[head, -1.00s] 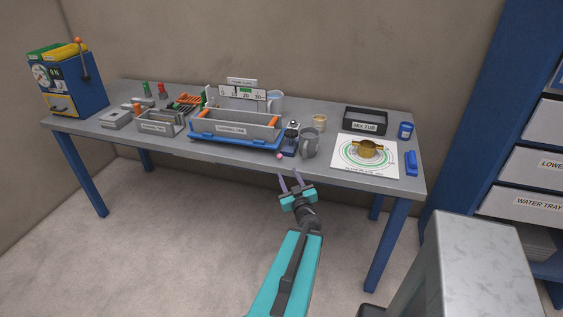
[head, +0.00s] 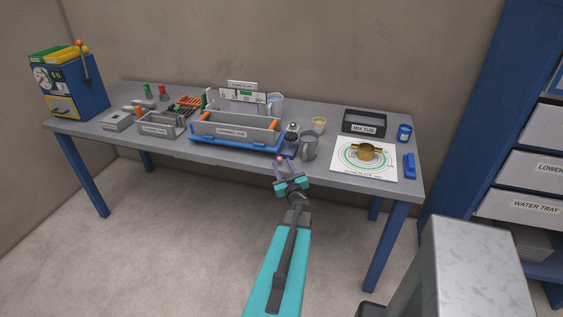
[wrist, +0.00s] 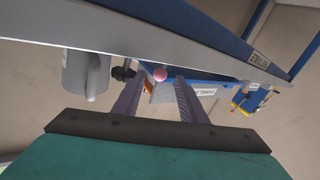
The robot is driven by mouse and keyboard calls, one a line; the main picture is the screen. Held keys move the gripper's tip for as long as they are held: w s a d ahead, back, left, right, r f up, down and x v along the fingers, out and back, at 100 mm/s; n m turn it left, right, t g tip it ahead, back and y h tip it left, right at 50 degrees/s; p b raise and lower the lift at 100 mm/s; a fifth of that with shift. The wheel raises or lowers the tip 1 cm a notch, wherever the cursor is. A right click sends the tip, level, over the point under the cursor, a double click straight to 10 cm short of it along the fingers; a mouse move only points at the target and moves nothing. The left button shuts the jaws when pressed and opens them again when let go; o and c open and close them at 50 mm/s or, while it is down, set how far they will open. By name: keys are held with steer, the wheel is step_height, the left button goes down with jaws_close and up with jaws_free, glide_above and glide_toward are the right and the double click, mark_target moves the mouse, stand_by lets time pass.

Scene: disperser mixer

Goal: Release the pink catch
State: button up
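The pink catch (head: 279,160) is a small round pink knob at the front edge of the grey bench, near the right end of the blue channel tray. In the wrist view the pink catch (wrist: 160,74) shows between the two finger lines, near the tips, with clear gaps on both sides. My gripper (head: 286,164) is just in front of the bench edge and reaches up to the knob. In the wrist view my gripper (wrist: 157,82) has its two purple fingers spread apart, with nothing held. I cannot tell whether the knob lies between the tips or just beyond them.
A grey mug (head: 309,147) stands on the bench just right of the knob. The blue tray (head: 215,140) holds a grey channel trough (head: 230,130). A small dark device (head: 291,140) stands between tray and mug. The floor in front of the bench is clear.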

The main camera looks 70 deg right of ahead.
steer(key=shift+x, duration=1.1)
jaws_close()
steer(key=shift+p, duration=0.3)
steer(key=shift+s+d+r+p, duration=0.1)
steer(key=shift+d+p, duration=0.05)
steer(key=shift+p, duration=0.3)
steer(key=shift+s+d+n+t+y+p, duration=0.15)
steer(key=shift+n+t+y+p, duration=0.25)
steer(key=shift+t+p, duration=0.15)
steer(key=shift+s+d+n+t+y+p, duration=0.1)
steer(key=shift+n+t+y+p, duration=0.25)
steer(key=shift+n+y+p, duration=0.1)
